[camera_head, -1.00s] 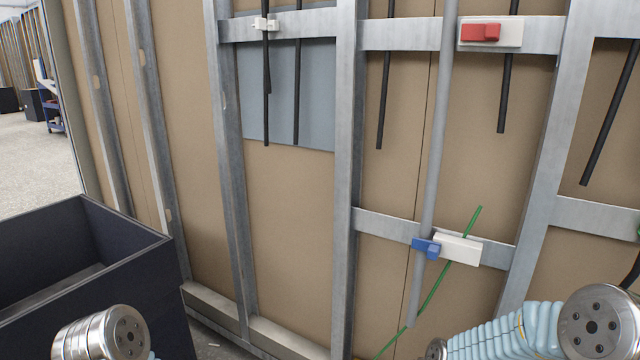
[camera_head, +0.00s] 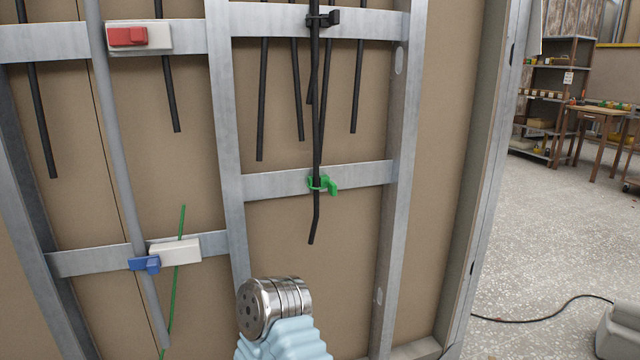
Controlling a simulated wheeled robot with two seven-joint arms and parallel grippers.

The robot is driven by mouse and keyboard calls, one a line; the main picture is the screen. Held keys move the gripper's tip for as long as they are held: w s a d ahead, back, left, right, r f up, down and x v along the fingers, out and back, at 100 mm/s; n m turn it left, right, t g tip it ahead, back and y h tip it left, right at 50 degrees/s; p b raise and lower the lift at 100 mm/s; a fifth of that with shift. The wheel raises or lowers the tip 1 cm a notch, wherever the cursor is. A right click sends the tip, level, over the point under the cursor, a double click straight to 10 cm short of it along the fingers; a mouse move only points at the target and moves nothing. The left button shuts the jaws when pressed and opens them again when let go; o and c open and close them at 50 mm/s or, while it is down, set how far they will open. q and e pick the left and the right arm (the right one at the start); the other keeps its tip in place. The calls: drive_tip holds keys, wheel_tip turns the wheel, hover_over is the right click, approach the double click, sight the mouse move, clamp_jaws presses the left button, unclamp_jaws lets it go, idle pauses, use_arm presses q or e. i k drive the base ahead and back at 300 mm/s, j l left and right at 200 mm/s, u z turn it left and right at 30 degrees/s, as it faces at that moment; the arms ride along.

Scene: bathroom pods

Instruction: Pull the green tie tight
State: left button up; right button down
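A green tie (camera_head: 323,184) sits on the middle metal rail, right of centre. It has a chunky green head and a thin loop that appears to go around the black cables (camera_head: 317,130). I cannot tell how tight the loop is. One black cable end hangs below it. Neither gripper is in view. Only a silver joint and a pale blue sleeve of one of my arms show at the bottom centre, below the tie and apart from it.
A grey pipe (camera_head: 115,150) is held by a blue clamp (camera_head: 144,264) beside a white block (camera_head: 175,251), with a thin green strand (camera_head: 173,300) near it. A red-and-white block (camera_head: 139,37) is on the upper rail. Open floor (camera_head: 560,230) with a black cord lies right.

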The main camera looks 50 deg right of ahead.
sight(332, 188)
drive_tip(key=z, duration=1.6)
